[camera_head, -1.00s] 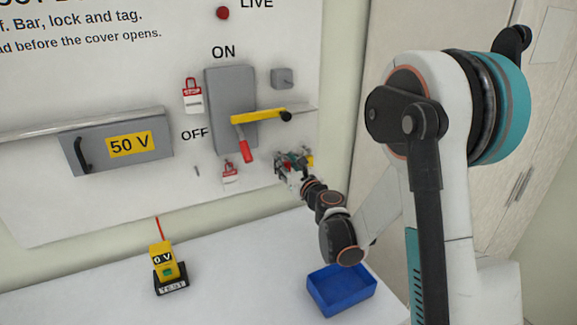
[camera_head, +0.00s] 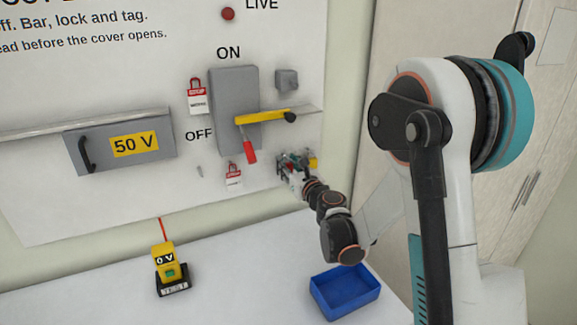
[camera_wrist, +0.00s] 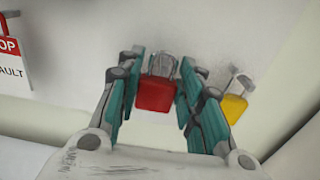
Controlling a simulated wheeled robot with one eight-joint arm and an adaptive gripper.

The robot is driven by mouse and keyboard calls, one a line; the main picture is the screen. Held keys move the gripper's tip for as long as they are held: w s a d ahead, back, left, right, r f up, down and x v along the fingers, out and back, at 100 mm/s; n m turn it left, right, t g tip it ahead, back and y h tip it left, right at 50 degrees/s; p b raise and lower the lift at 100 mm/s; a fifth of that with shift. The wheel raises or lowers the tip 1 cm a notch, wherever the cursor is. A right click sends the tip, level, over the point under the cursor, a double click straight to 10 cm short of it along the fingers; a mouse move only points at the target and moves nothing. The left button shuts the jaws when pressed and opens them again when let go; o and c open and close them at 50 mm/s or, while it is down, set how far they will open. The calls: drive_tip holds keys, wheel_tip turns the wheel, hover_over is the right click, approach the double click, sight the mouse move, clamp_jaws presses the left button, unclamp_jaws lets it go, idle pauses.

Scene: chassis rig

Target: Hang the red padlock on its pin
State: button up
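The red padlock (camera_wrist: 156,95), with a grey shackle (camera_wrist: 163,67), sits between the two teal-padded fingers of my gripper (camera_wrist: 162,75) in the wrist view. Both pads lie close against its sides, and the gripper looks shut on it. The padlock is by the white board; whether its shackle is around a pin cannot be told. In the head view my gripper (camera_head: 293,165) is low at the board's right side and mostly hides the padlock. A small bare pin (camera_head: 200,171) juts from the board below OFF.
A yellow padlock (camera_wrist: 235,100) hangs just right of my gripper. Red-and-white tags hang at the upper left (camera_head: 197,96) and below the switch (camera_head: 234,176). The yellow bar (camera_head: 262,118) and red handle (camera_head: 250,152) jut out above. A blue tray (camera_head: 345,291) and yellow meter (camera_head: 168,269) stand on the table.

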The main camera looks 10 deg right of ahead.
drive_tip(key=o, duration=0.5)
drive_tip(key=s+d, duration=0.2)
drive_tip(key=s, duration=0.9)
drive_tip(key=s+d+r+m+g+h, duration=0.1)
drive_tip(key=s+d+r+m+h, duration=0.35)
drive_tip(key=m, duration=0.75)
drive_tip(key=s+d+r+m+g+h, duration=0.1)
drive_tip(key=s+d+r+m+h, duration=0.3)
drive_tip(key=m, duration=0.7)
drive_tip(key=s+a+f+m+g+y, duration=0.1)
drive_tip(key=s+a+f+m+g, duration=0.2)
drive_tip(key=s+m, duration=0.2)
drive_tip(key=s+a+f+m+g+y, duration=0.2)
drive_tip(key=s+m, duration=0.3)
drive_tip(key=s, duration=0.5)
drive_tip(key=s+a+f+m+g+y, duration=0.2)
drive_tip(key=s+a+f+m+g, duration=0.1)
drive_tip(key=s+a+m, duration=0.2)
drive_tip(key=shift+s+f+g, duration=0.3)
drive_tip(key=shift+s, duration=0.95)
